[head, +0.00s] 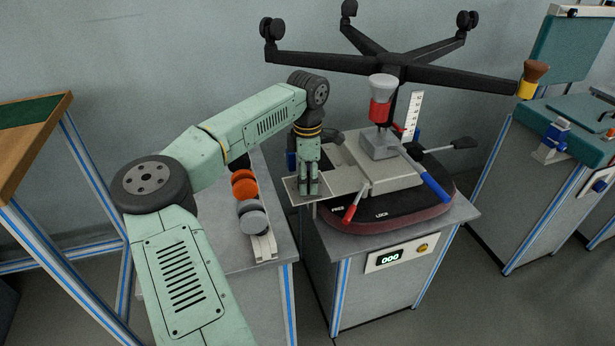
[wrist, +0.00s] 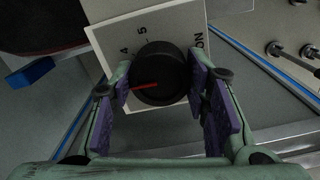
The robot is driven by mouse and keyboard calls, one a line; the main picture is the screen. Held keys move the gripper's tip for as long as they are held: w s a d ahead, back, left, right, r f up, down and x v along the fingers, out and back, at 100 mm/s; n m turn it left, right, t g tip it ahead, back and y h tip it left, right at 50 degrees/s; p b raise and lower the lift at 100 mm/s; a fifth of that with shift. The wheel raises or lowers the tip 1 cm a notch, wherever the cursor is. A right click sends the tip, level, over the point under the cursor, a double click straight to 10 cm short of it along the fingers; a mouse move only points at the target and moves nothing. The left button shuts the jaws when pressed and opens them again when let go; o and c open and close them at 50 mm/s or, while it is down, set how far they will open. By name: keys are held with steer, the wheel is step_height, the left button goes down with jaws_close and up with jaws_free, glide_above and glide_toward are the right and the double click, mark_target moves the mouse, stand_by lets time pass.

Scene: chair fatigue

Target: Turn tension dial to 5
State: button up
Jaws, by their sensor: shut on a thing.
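The tension dial (wrist: 165,62) is a round black knob with a red pointer line on a pale plate, seen in the wrist view. The pointer lies toward the left, below the printed 4 (wrist: 124,50); the 5 (wrist: 141,30) stands further up and around. My gripper (wrist: 160,78) is shut on the dial, one purple-padded finger on each side. The left finger hides part of the plate by the pointer's tip. In the head view my gripper (head: 308,192) reaches down to the pale plate (head: 345,183) under the upturned chair (head: 395,70), and the dial is hidden.
The chair's seat lies upside down on a grey bench (head: 460,212) with a counter reading 000 (head: 390,258). Red and blue levers (head: 352,203) stand by the plate. Orange and grey discs (head: 245,188) sit in a rack at left. A ruler (head: 412,115) stands behind.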

mark_target(308, 177)
steer(key=m, duration=0.4)
steer(key=shift+m+p, duration=0.3)
steer(key=shift+m, duration=0.1)
steer(key=m, duration=0.3)
steer(key=shift+m, duration=0.3)
steer(key=m+p, duration=0.1)
steer(key=m, duration=0.2)
steer(key=shift+m, duration=2.1)
steer(key=o, duration=1.2)
steer(key=shift+c, duration=0.2)
step_height(308, 177, up, 12)
